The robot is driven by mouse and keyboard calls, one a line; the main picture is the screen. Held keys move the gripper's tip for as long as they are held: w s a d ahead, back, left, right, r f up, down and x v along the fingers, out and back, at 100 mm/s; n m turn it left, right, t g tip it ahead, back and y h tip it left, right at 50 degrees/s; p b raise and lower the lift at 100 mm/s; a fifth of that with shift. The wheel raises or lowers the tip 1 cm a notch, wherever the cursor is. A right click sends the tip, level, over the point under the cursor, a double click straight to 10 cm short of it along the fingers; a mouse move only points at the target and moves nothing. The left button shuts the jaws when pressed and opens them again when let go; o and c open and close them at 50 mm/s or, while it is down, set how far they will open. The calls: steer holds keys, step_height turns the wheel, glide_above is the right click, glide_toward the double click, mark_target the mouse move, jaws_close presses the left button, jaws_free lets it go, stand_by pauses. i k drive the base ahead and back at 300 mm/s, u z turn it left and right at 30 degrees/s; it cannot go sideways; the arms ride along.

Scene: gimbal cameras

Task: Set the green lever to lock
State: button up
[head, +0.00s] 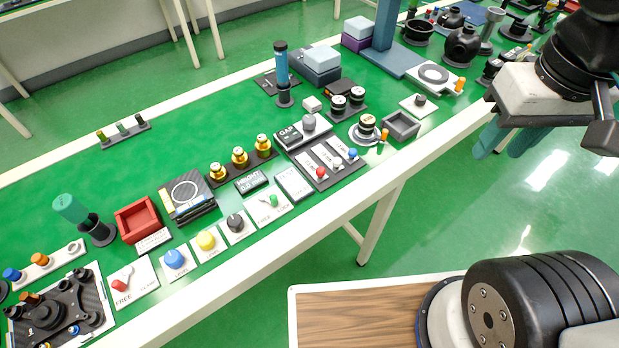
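The green lever (272,200) is a small handle with a green knob on a white plate (262,216) near the front edge of the green bench. The plate has dark lettering at its front; the left word looks like FREE, and the right word is too small to read surely. The knob sits near the plate's middle to right part. My gripper (506,142) is at the upper right, over the floor beyond the bench edge, far from the lever. Its two teal fingers hang apart with nothing seen between them.
A black knob (236,222) and a yellow button (206,240) stand left of the lever plate. The bench's white front edge is clear.

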mark_target(273, 200)
steer(key=z, duration=1.15)
steer(key=k, duration=0.65)
steer(key=u, duration=1.1)
